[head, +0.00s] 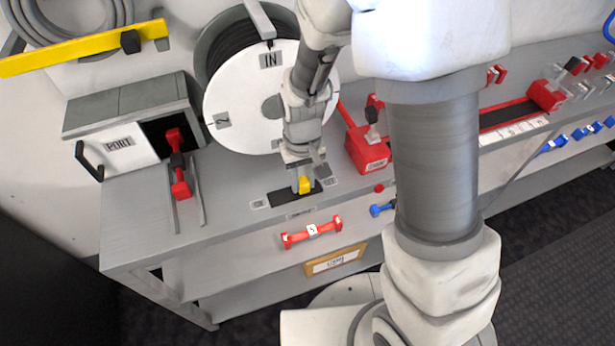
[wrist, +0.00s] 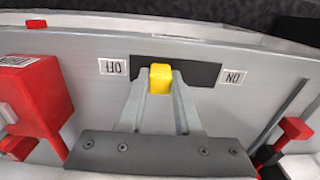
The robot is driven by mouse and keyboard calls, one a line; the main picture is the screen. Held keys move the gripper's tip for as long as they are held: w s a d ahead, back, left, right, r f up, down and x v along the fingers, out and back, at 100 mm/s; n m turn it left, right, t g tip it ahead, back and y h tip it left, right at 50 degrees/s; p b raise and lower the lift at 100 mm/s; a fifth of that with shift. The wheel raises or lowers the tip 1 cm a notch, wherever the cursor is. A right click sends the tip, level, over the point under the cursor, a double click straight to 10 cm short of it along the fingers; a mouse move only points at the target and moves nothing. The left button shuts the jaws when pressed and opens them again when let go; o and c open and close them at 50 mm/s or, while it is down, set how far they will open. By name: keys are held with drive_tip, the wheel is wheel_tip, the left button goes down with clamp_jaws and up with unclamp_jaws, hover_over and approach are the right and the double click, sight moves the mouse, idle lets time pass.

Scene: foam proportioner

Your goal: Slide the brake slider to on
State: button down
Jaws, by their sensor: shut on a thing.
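The brake slider is a small yellow knob (head: 305,185) on a short black track (head: 284,197) in the grey bench top. In the wrist view the yellow knob (wrist: 160,78) stands left of the middle of the dark track (wrist: 205,74), nearer the OFF label (wrist: 113,67) than the ON label (wrist: 234,77). My gripper (head: 304,181) reaches down over the knob. In the wrist view its two fingers (wrist: 161,88) are on either side of the knob, shut on it. The knob's lower part is hidden.
In the head view, a white reel (head: 235,115) marked IN stands behind the track. A red handle (head: 311,232) is on the bench front. My arm hides part of the bench.

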drive_tip(key=a, duration=0.2)
drive_tip(key=s+a, duration=0.1)
drive_tip(key=a, duration=0.2)
drive_tip(key=shift+s+a, duration=0.2)
drive_tip(key=c, duration=0.6)
unclamp_jaws()
drive_tip(key=shift+a, duration=0.1)
wheel_tip(320, 180, up, 18)
drive_tip(key=p, duration=0.2)
drive_tip(key=shift+f, duration=0.25)
